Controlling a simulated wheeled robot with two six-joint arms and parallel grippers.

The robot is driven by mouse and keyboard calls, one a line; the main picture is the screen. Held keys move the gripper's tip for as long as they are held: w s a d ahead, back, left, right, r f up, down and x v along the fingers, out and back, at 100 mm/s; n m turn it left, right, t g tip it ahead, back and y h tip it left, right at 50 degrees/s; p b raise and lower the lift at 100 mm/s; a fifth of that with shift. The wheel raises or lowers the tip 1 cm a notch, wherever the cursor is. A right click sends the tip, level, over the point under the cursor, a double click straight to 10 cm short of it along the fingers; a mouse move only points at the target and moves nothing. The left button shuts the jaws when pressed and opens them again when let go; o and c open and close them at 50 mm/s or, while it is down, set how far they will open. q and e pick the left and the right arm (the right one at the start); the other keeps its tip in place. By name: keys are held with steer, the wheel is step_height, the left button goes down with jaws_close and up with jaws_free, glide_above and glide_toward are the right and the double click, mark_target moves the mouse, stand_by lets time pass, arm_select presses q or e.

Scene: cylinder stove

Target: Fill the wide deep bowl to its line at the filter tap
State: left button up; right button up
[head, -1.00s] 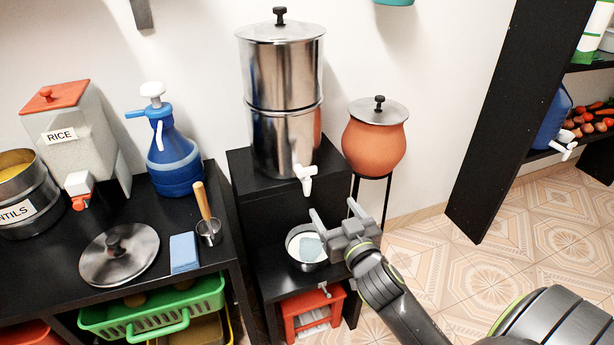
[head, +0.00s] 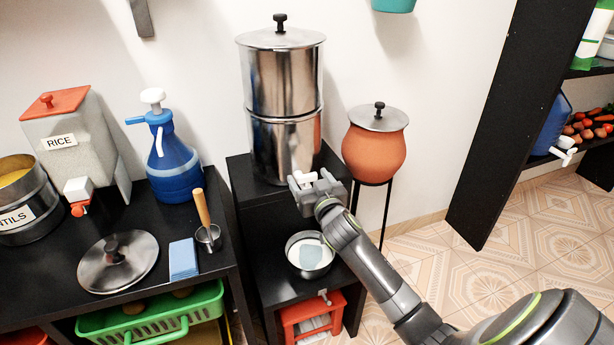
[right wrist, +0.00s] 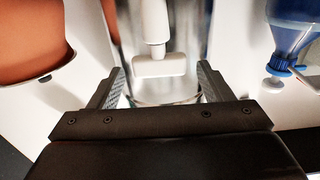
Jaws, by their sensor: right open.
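The steel filter (head: 283,95) stands on the upper black step, with its white tap (head: 304,178) low on its front. The bowl (head: 310,256), a steel one, sits upright on the lower black step, below the tap. Its inside looks pale, with a light blue patch; I cannot tell the water level or see a line. My right gripper (head: 309,181) is open at the tap. In the right wrist view the white tap (right wrist: 158,66) shows between the two spread fingers (right wrist: 160,84), with gaps on both sides. My left gripper is out of view.
A clay pot (head: 374,150) on a thin stand is right of the filter. A blue pump bottle (head: 174,165), a lid (head: 118,262), a blue cloth (head: 183,259) and a ladle (head: 206,225) are on the left counter. A red stool (head: 312,318) is below the bowl.

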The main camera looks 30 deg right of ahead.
steer(key=shift+w+d, duration=0.2)
steer(key=shift+w, duration=0.85)
steer(key=shift+c, duration=0.4)
steer(key=c, duration=0.9)
